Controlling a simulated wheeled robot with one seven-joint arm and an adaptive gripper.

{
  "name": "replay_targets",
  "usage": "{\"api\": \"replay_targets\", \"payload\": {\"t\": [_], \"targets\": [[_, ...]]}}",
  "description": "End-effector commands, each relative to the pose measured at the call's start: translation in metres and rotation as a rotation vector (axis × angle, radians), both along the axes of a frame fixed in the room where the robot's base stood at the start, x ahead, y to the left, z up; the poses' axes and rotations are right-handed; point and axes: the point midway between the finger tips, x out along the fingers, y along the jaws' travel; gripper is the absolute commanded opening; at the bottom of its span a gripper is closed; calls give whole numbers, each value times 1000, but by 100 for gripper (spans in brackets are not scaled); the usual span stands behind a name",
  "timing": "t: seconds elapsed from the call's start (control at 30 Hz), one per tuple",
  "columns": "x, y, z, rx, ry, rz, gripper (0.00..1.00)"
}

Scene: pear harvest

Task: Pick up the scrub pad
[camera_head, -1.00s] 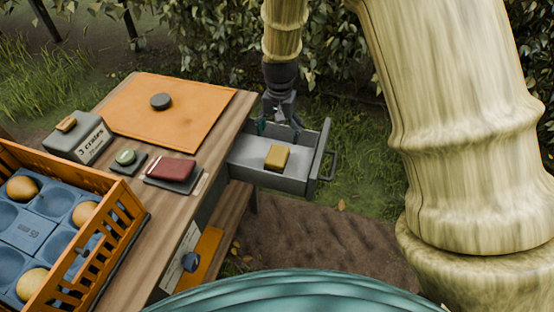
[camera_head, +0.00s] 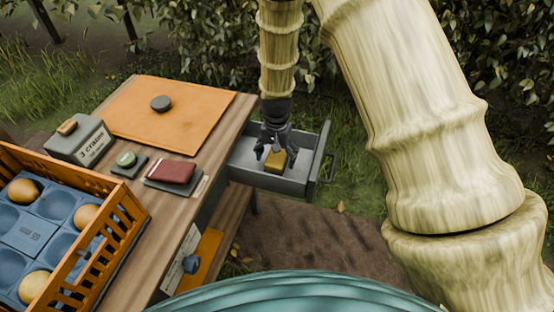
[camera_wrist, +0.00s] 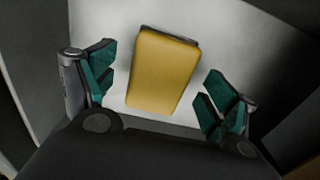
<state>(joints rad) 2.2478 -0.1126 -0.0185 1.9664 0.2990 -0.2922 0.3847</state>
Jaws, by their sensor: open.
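The scrub pad (camera_head: 276,161) is a yellow block with a dark layer along one edge. It lies on the floor of the open grey drawer (camera_head: 262,179). My gripper (camera_head: 274,158) is inside the drawer at the pad, partly covering it in the head view. In the wrist view the pad (camera_wrist: 163,70) lies between the two green-padded fingers of my gripper (camera_wrist: 158,90). The fingers are open, with a gap on each side of the pad. The wrist view does not clearly show how high the fingertips are above the drawer floor.
The drawer walls and front with its handle (camera_head: 328,167) surround the pad closely. On the wooden table left are an orange mat (camera_head: 190,97), a dark red block (camera_head: 172,172), a grey box (camera_head: 72,145) and an orange crate (camera_head: 103,207) of pears. A hedge stands behind.

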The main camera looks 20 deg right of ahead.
Motion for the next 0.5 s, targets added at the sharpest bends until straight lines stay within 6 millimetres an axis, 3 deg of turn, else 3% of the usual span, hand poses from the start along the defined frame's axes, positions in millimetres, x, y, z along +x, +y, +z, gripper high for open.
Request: {"api": "replay_targets", "payload": {"t": [0.4, 0.5], "targets": [[0, 0, -10, 0, -1, 0, 86], [0, 0, -10, 0, -1, 0, 68]]}}
